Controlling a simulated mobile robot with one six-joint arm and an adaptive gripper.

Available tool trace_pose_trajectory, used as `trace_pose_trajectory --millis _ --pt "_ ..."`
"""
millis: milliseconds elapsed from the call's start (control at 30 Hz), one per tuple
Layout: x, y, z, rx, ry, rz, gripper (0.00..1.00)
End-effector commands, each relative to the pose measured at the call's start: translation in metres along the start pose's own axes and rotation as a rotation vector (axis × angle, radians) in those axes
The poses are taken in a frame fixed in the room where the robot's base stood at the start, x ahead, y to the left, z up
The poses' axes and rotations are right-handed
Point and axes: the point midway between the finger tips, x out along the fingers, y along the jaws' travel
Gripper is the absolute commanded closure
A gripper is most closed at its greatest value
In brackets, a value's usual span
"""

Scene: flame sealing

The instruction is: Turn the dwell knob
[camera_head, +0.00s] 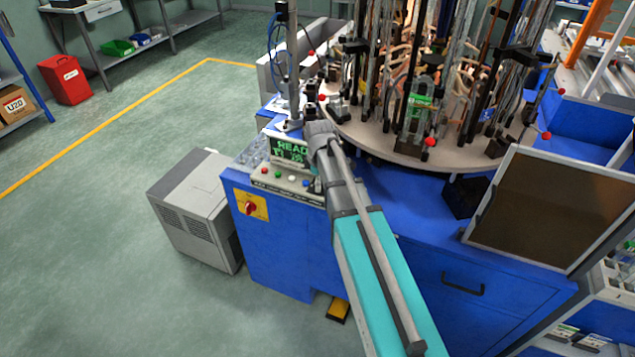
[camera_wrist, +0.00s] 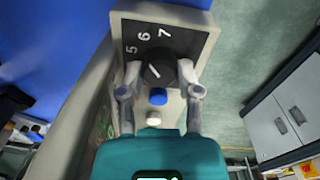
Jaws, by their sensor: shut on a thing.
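The dwell knob (camera_wrist: 158,73) is a round black knob with a white pointer line. In the head view my arm reaches to the control panel (camera_head: 285,183) on the blue machine, and my arm hides the knob and gripper tips. The panel's green display (camera_head: 291,151) is partly covered.
A blue button (camera_wrist: 158,97) and a white button (camera_wrist: 153,118) lie just below the knob, between my fingers. A round table (camera_head: 400,150) with several tools and rods stands behind the panel. A red rotary switch (camera_head: 250,207) is on the machine's front. A grey cabinet (camera_head: 195,215) stands at left.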

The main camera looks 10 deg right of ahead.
Motion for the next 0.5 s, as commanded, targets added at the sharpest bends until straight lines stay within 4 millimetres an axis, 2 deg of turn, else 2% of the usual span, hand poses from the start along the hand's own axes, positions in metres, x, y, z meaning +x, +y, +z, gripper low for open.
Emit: trace_pose_trajectory --millis 500 --pt "0.0 0.0025 0.0025 -0.488 0.008 0.004 1.0"
